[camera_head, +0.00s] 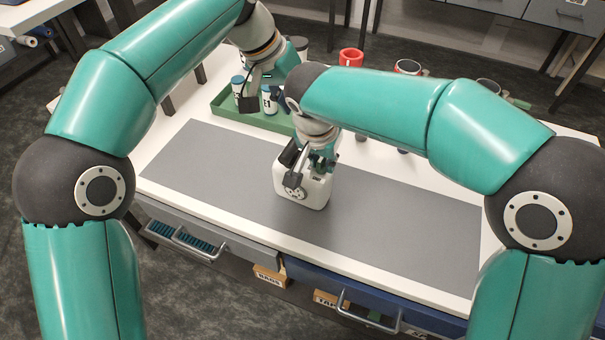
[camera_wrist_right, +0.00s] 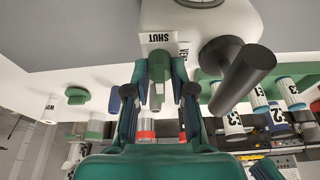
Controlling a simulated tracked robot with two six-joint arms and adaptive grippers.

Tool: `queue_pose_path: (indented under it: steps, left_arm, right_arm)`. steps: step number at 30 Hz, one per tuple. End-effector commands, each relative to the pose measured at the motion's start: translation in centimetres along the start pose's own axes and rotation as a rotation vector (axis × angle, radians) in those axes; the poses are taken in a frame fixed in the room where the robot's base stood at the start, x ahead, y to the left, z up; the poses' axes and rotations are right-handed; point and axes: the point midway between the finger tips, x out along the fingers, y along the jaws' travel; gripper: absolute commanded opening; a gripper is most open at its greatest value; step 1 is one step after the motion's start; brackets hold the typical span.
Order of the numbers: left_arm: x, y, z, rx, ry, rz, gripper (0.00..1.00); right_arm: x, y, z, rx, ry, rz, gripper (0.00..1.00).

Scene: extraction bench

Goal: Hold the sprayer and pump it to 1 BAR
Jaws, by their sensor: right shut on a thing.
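The white sprayer (camera_head: 316,192) stands on the grey mat (camera_head: 400,215) near the middle of the bench. Its top also shows in the right wrist view (camera_wrist_right: 255,22), with a dark pump handle (camera_wrist_right: 240,78), a "SHUT" label and part of a round gauge (camera_wrist_right: 200,2). My right gripper (camera_head: 324,160) is at the sprayer's top. In the right wrist view its fingers (camera_wrist_right: 158,85) are shut around a grey-green part beside the "SHUT" label. My left gripper (camera_head: 258,98) is over the green tray, clear of the sprayer; its finger opening is hard to make out.
The green tray (camera_head: 222,108) holds several labelled white bottles with blue caps (camera_head: 270,100). A red cup (camera_head: 350,58) and other containers stand along the back edge. Drawers with handles (camera_head: 195,243) line the bench front. The mat's right part is clear.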

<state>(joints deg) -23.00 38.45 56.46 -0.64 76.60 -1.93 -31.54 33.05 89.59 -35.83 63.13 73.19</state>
Motion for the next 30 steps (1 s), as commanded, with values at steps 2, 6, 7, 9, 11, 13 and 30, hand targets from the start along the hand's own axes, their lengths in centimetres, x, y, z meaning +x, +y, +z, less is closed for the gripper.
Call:
queue_pose_path:
  steps: [2,6,7,9,11,13,30]
  left_arm:
    - [0.0,0.0,0.0,0.000,0.000,0.000,0.52]
    - [0.0,0.0,0.0,0.000,0.000,0.000,0.52]
    - [0.0,0.0,0.0,0.000,0.000,0.000,0.52]
    - [0.0,0.0,0.0,0.000,0.000,0.000,0.52]
    - [0.0,0.0,0.0,0.000,0.000,0.000,0.52]
    - [0.0,0.0,0.0,0.000,0.000,0.000,0.52]
    - [0.0,0.0,0.0,0.000,0.000,0.000,0.52]
  right_arm:
    - [0.0,0.0,0.0,0.000,0.001,-0.001,0.25]
    - [0.0,0.0,0.0,0.000,0.001,-0.001,0.49]
    - [0.0,0.0,0.0,0.000,0.001,-0.001,0.53]
    - [0.0,0.0,0.0,0.000,0.001,-0.001,0.53]
    - [0.0,0.0,0.0,0.000,0.000,0.000,0.53]
    - [0.0,0.0,0.0,0.000,0.000,0.000,0.53]
    - [-6.6,-0.1,0.0,0.001,0.002,-0.005,0.53]
